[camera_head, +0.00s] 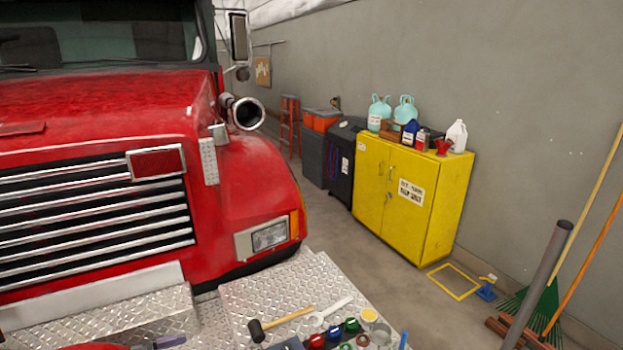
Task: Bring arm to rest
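Neither my left nor my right gripper can be made out in the head view. The front of a red truck (252,180) fills the left side. Its diamond-plate bumper (255,293) runs along the bottom. At its near edge lie a mallet (283,322) with a black head and wooden handle, a yellow-lidded container (369,315) and several small coloured parts, including a blue one (333,333) and a green one (352,325). A red shape and a small purple-grey item at the lower left are cut off and unclear.
A yellow cabinet (445,205) with jugs and bottles on top stands by the wall. Dark bins and a red stool (290,120) are behind it. A rake (548,300), a broom and a grey pole (540,280) stand at right. Floor between bumper and cabinet is mostly clear.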

